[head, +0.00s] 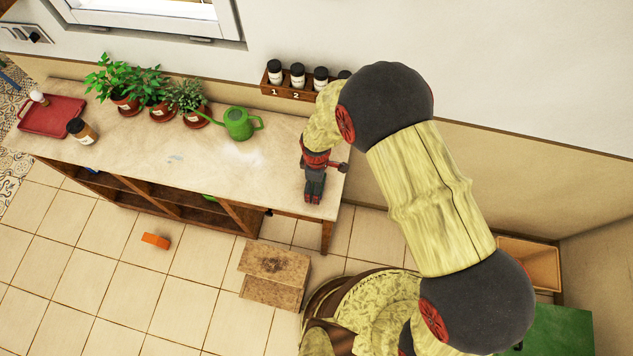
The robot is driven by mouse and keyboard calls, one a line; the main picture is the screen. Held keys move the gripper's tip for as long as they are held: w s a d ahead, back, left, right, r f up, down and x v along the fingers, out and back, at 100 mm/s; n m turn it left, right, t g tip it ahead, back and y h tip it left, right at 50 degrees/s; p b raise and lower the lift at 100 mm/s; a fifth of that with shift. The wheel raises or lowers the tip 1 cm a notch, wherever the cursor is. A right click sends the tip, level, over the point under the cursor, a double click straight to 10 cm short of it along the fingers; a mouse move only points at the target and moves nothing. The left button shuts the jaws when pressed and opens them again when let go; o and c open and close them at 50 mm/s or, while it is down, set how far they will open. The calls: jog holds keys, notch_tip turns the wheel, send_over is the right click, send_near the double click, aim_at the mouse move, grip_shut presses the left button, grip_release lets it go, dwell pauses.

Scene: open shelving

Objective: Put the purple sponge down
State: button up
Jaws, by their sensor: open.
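My gripper (314,199) hangs over the right end of the wooden counter (245,175), its dark fingers pointing down close to the countertop. The jaws are open. I see no purple sponge between the fingers, on the counter or on the floor; the gripper and arm hide part of the counter's right end. I cannot tell whether the fingertips touch the surface.
A green watering can (238,123), several potted plants (158,97), a jar (82,131) and a red tray (52,116) stand on the counter. A spice rack (292,90) is at the wall. A step stool (274,275) and orange block (155,241) are on the floor.

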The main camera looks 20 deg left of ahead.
notch_tip(320, 180, up, 12)
dwell(0.5)
jog(key=shift+r, duration=0.15)
jog(key=w+d+r+m+t+y, duration=0.15)
jog(key=d+r+m, duration=0.25)
jog(key=d+r, duration=0.55)
jog(key=w+d+r+m+t+h, duration=0.15)
jog(key=d+r+m, duration=0.45)
jog(key=r, duration=0.7)
jog(key=s+d+r+m+t, duration=0.1)
jog(key=s+d+r+m, duration=0.3)
jog(key=d, duration=0.5)
jog(key=s+d+r+m+t, duration=0.1)
jog(key=s+d+r+m, duration=0.4)
jog(key=s+d+r, duration=0.2)
jog(key=shift+s+d+r+t, duration=0.3)
jog(key=shift+s+d+r, duration=0.1)
jog(key=shift+s+d, duration=0.65)
jog(key=shift+s+a+f, duration=0.1)
